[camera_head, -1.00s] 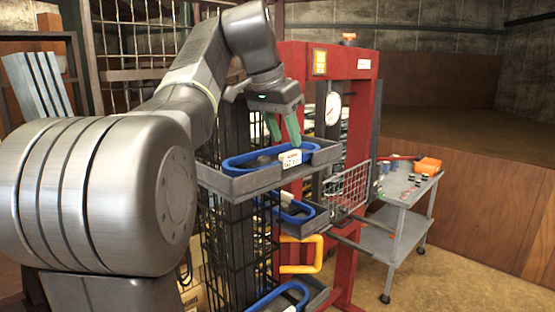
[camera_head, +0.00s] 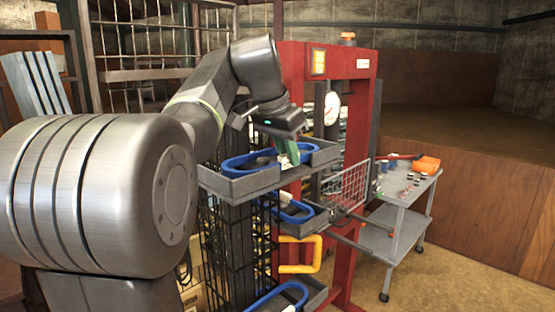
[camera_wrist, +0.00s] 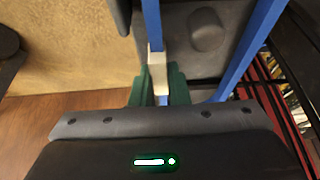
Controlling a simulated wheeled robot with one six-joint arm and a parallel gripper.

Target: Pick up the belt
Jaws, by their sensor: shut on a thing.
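The blue belt (camera_head: 243,160) lies as a loop in the top grey tray (camera_head: 240,187), and it also shows in the wrist view (camera_wrist: 151,22). A white tag (camera_wrist: 158,72) sits around one side of it. My gripper (camera_head: 293,157) is down at the tray's near right part, its green fingers on either side of the tagged stretch. In the wrist view my gripper (camera_wrist: 160,88) is shut on the belt at the white tag. The fingers and wrist hide part of the belt in the head view.
Lower trays hold other blue belts (camera_head: 296,210). A grey cart (camera_head: 400,215) with an orange box (camera_head: 427,164) stands at the right. Open floor lies in front of the cart.

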